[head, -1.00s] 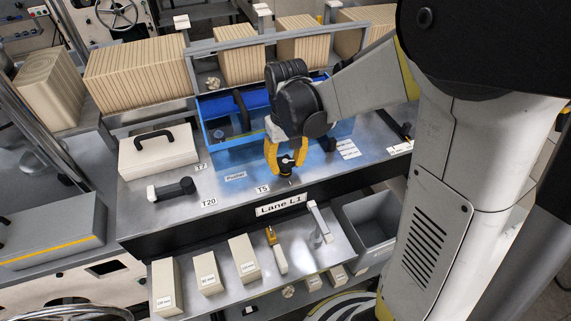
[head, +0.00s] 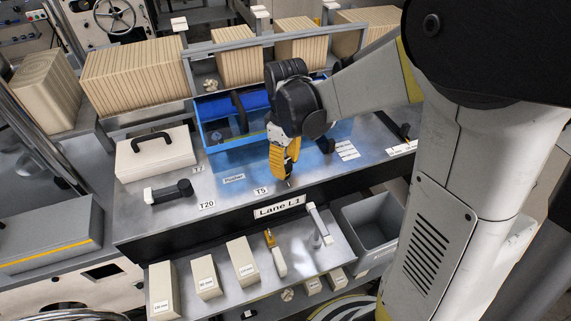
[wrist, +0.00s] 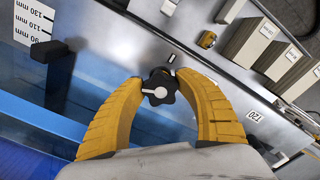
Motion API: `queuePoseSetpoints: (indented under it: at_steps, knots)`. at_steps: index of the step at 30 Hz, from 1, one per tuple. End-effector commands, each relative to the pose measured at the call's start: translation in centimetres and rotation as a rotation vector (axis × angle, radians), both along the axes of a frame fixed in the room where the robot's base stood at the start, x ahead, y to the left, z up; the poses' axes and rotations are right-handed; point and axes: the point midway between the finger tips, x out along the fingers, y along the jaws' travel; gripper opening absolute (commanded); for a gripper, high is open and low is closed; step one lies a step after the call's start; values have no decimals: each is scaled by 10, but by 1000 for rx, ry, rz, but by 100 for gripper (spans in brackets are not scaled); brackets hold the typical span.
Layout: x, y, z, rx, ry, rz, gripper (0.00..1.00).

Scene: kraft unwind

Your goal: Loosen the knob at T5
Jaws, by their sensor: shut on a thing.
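The knob (wrist: 159,86) is a black star knob with a pale centre. It stands on the steel deck near the front edge, beside the T5 label (head: 261,191). In the wrist view it sits between the yellow fingertips of my gripper (wrist: 163,80), which is shut on it. In the head view my gripper (head: 285,172) points down at the deck just right of the T5 label. Its fingers show nearly edge-on there and hide the knob.
A blue tray (head: 204,134) lies behind the gripper. Below the Lane L1 sign (head: 279,206), a lower shelf holds several cream blocks and a grey bin (head: 373,255).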

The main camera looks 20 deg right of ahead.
Motion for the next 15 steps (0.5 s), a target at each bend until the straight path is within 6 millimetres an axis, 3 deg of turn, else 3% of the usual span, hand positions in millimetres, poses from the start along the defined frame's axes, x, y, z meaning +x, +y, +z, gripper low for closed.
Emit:
queuePoseSetpoints:
  at_steps: [14,15]
  knots:
    - [-2,-1,-1,-1,3,11,11]
    - [-2,-1,-1,-1,3,11,53]
